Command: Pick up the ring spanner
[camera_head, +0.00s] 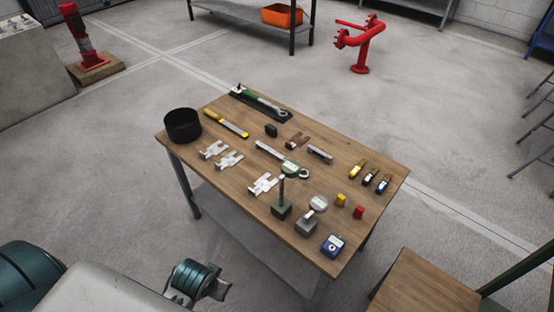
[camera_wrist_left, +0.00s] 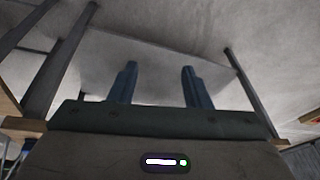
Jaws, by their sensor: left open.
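A long grey metal tool (camera_head: 270,151), which looks like the ring spanner, lies near the middle of the wooden table (camera_head: 190,150). A green-handled wrench (camera_head: 262,102) lies in a black tray at the table's back edge. My left gripper (camera_wrist_left: 158,82) is open and empty in the left wrist view, facing a pale panel and table legs, with no tool between its fingers. My right gripper is not in view.
A wooden stool or bench top (camera_head: 425,285) stands at the lower right.

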